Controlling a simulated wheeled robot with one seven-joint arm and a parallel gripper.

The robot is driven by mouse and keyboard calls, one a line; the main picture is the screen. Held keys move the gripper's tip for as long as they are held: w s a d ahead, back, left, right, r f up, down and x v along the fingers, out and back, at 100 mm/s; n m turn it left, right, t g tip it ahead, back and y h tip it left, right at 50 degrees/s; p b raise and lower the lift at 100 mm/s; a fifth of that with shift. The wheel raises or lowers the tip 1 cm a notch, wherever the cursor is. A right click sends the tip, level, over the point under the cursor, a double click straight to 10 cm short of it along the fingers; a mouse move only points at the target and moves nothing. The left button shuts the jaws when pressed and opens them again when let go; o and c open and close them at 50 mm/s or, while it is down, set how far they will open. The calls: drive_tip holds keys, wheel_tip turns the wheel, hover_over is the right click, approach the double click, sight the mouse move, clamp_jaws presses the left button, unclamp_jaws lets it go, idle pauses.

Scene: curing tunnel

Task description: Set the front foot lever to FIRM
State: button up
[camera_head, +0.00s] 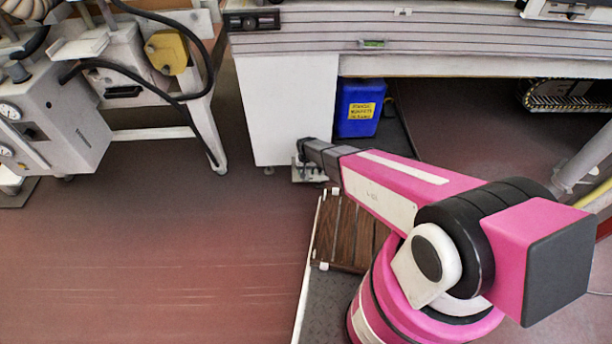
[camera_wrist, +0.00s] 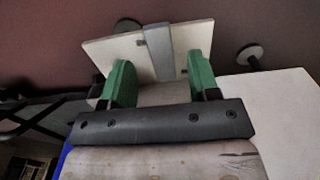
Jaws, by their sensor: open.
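In the wrist view a grey bar, which looks like the front foot lever (camera_wrist: 158,52), lies across a pale plate (camera_wrist: 108,48). My gripper (camera_wrist: 159,66) is open, with one green finger on each side of the bar. I cannot tell whether either finger touches it. In the head view my arm reaches down to the front foot of the white cabinet, and my gripper (camera_head: 306,157) is low beside a small pale plate (camera_head: 309,176) there. The lever itself is hidden or too small in that view. No FIRM marking can be read, so its setting is unclear.
The white cabinet leg (camera_head: 290,110) stands right behind my gripper. A blue container (camera_head: 355,122) with a yellow label is under the machine. A brown slatted board (camera_head: 345,235) lies in front. A grey machine (camera_head: 60,130) with gauges is at left. The reddish floor at left is clear.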

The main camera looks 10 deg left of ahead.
wheel_tip(320, 180, down, 4)
drive_tip(key=shift+r, duration=0.25)
drive_tip(key=c, duration=0.9)
